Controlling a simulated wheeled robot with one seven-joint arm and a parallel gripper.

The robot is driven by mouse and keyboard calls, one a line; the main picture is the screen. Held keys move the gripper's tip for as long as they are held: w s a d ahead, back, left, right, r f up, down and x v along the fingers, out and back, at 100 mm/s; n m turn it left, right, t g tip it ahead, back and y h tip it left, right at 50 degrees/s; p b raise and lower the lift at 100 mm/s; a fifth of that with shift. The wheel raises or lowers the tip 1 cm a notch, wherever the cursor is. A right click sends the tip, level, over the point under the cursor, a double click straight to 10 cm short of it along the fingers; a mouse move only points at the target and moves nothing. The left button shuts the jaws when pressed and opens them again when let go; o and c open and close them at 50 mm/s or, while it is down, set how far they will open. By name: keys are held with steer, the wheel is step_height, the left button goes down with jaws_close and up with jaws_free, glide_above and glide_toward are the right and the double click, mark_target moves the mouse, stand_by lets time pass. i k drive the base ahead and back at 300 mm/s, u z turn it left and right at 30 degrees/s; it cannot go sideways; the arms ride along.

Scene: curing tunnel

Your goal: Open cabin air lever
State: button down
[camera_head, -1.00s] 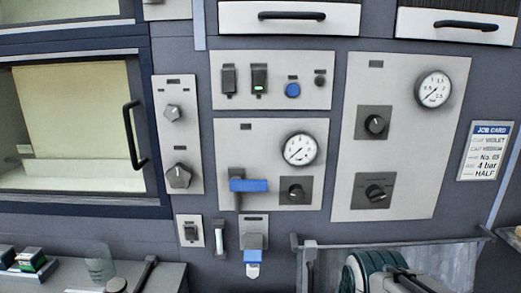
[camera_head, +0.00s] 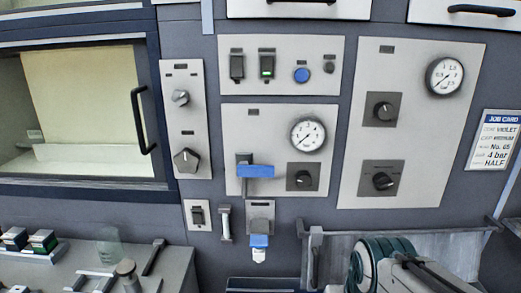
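A blue lever (camera_head: 256,171) sits on the light grey panel (camera_head: 236,120) in the middle of the wall. Its handle lies roughly horizontal and points right from a dark grey valve body (camera_head: 243,160). A round gauge (camera_head: 308,134) is above and to the right of the lever, and a dark knob (camera_head: 303,177) is to its right. The panel's small label is too small to read. My gripper is not in view, and nothing is touching the lever.
A blue-ended fitting (camera_head: 259,241) hangs below the panel. A bench (camera_head: 165,268) with small items is at lower left. A cabin window with a black handle (camera_head: 143,120) is at left.

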mark_target(243, 170)
steer(key=z, duration=2.1)
steer(key=k, duration=1.05)
steer(key=u, duration=2.1)
steer(key=i, duration=0.5)
